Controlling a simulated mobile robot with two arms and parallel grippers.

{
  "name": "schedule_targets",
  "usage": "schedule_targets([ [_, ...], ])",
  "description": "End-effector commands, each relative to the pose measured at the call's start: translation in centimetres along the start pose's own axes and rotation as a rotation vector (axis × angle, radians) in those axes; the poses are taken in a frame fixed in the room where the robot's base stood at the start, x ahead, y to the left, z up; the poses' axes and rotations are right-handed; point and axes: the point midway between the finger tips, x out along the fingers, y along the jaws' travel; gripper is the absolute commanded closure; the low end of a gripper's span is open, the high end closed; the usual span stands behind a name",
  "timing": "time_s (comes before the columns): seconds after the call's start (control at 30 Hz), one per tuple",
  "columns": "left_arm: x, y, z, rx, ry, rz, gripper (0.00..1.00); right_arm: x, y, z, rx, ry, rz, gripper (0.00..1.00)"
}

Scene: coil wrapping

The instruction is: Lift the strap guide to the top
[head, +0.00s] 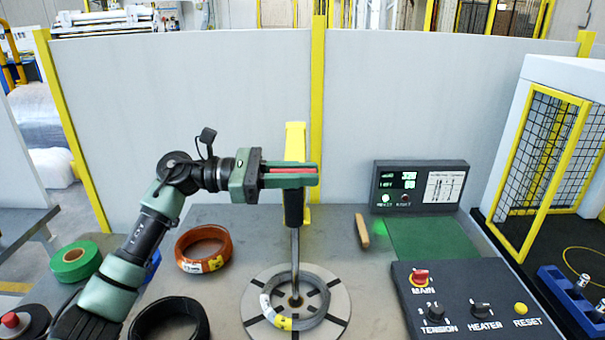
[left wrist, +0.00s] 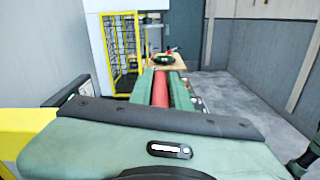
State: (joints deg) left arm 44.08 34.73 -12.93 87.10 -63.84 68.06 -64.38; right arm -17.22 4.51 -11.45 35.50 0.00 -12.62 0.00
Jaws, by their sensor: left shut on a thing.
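My left gripper (head: 312,171) is shut on a red bar (head: 290,171), which looks like the strap guide's handle. It is held level in front of the yellow post (head: 295,135), near the post's middle height. A black sleeve (head: 294,210) shows just below the fingers, with a metal rod (head: 295,255) running down to the turntable (head: 340,308). In the left wrist view the red bar (left wrist: 160,88) lies between the two green fingers. The fingers hide the joint between bar and post. A grey wire coil (head: 315,317) with a yellow label lies on the turntable. My right gripper is out of view.
An orange coil (head: 204,250), a black coil (head: 170,322) and a green roll (head: 76,262) lie at left. A control panel (head: 470,305), a display box (head: 420,187) and a wooden-handled tool (head: 362,230) stand at right. Grey panels (head: 190,120) close the back.

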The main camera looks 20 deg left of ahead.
Motion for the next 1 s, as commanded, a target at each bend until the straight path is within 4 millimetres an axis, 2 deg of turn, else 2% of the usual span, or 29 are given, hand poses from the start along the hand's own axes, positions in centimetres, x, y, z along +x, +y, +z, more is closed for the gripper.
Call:
schedule_targets([
  [0.23, -0.1, 0.2, 0.6, 0.006, -0.003, 0.005, 1.00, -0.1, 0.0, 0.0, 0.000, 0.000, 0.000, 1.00],
  [0.37, -0.1, 0.5, 2.1, 0.010, -0.003, 0.005, 1.00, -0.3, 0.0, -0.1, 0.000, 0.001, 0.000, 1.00],
  [0.57, -0.1, 1.4, 6.8, 0.012, -0.003, 0.006, 1.00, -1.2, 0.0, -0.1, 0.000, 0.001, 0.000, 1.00],
  [0.8, -0.1, 2.8, 14.1, 0.010, -0.005, 0.006, 1.00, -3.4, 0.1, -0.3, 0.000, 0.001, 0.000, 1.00],
  [1.0, -0.1, 3.8, 18.8, 0.007, -0.005, 0.006, 1.00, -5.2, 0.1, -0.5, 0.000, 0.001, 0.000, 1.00],
])
